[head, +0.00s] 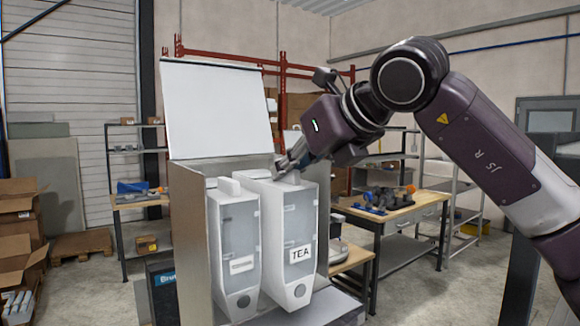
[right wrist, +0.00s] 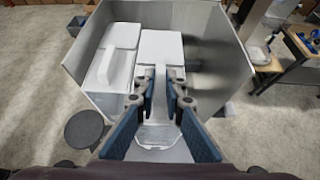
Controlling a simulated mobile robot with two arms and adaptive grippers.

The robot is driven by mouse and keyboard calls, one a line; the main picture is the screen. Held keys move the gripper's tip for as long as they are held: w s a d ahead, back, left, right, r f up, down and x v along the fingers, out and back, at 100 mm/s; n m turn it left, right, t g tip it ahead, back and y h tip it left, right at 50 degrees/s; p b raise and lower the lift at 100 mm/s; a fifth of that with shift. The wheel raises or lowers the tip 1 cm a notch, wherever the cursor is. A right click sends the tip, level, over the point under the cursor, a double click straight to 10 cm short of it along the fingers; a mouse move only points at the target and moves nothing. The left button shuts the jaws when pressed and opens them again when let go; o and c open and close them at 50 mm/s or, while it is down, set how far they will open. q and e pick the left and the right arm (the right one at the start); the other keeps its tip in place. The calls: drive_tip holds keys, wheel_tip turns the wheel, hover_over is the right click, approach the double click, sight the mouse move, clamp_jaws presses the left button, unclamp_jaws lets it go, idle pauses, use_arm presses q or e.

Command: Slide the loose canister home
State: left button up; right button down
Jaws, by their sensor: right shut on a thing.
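The TEA canister (head: 299,222), white with a grey window, sits in the dispenser housing (head: 196,240) and stands farther forward than its neighbour. The neighbouring canister (head: 238,235) is on its left, with a label too small to read. My right gripper (head: 284,168) is at the top of the TEA canister, shut on its handle. In the right wrist view, the fingers (right wrist: 166,95) are over the TEA canister (right wrist: 160,48), and the neighbour (right wrist: 112,60) is at left. My left gripper is not in view.
The housing's white lid (head: 215,108) is raised. In the right wrist view, bare metal inside the housing (right wrist: 208,62) shows right of the canisters. A workbench (head: 395,212) with blue items stands behind at right. Cardboard boxes (head: 18,235) are at far left.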

drive_tip(key=shift+w+a+f, duration=0.25)
drive_tip(key=shift+w+f, duration=0.1)
drive_tip(key=shift+f, duration=0.05)
drive_tip(key=shift+s, duration=0.1)
drive_tip(key=shift+f+b, duration=0.5)
drive_tip(key=shift+b, duration=0.2)
drive_tip(key=c, duration=1.9)
unclamp_jaws()
drive_tip(key=shift+c, duration=0.2)
drive_tip(key=shift+f, duration=0.1)
